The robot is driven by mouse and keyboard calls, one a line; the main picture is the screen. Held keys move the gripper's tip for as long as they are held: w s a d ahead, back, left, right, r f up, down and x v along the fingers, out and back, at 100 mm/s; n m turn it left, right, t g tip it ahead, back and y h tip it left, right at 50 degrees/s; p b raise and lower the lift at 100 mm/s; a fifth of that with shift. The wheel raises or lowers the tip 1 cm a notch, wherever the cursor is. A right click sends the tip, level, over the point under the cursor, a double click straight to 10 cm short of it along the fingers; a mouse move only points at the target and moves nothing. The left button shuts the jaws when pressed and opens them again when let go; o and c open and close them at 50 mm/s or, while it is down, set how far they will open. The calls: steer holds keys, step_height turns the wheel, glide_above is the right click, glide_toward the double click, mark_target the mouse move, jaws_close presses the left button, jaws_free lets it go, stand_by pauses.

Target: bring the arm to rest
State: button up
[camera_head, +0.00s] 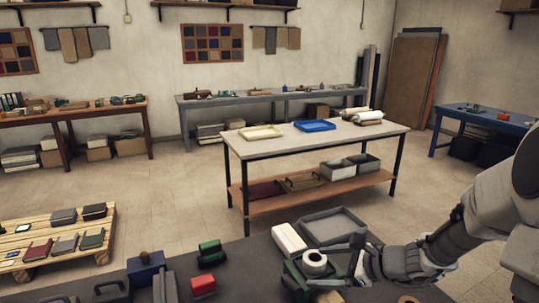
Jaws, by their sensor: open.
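My arm comes in from the right edge, low over the dark near worktop (235,275). My gripper (358,262) is at its end, open, close to the right side of a dark green frame (292,277) with a white roll (314,261) at it. I cannot tell whether the gripper touches the frame. Nothing clearly shows between the fingers, which are small and dark here.
A grey tray (318,229) and a white block (289,240) lie just behind the gripper. Green pieces (210,253), a red box (203,286) and a blue box (146,271) stand left. Beyond are a pallet (103,255), a central table (262,146) and open floor.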

steer(key=s+a+r+n+g+h+p, duration=0.2)
steer(key=s+a+r+n+g+h, duration=0.1)
steer(key=s+a+r+n, duration=0.65)
steer(key=s+d+r+n+h, duration=0.3)
steer(key=s+d+n, duration=0.2)
steer(key=s+n, duration=0.1)
steer(key=s+d+r+n+t+h+p, duration=0.1)
steer(key=s+d+r+n+h, duration=0.1)
steer(key=s+d+r+n, duration=0.2)
steer(key=shift+s+d+r+n+h+p, duration=0.3)
steer(key=shift+s+d+n+h, duration=0.1)
steer(key=shift+s+n, duration=0.8)
steer(key=shift+w, duration=0.1)
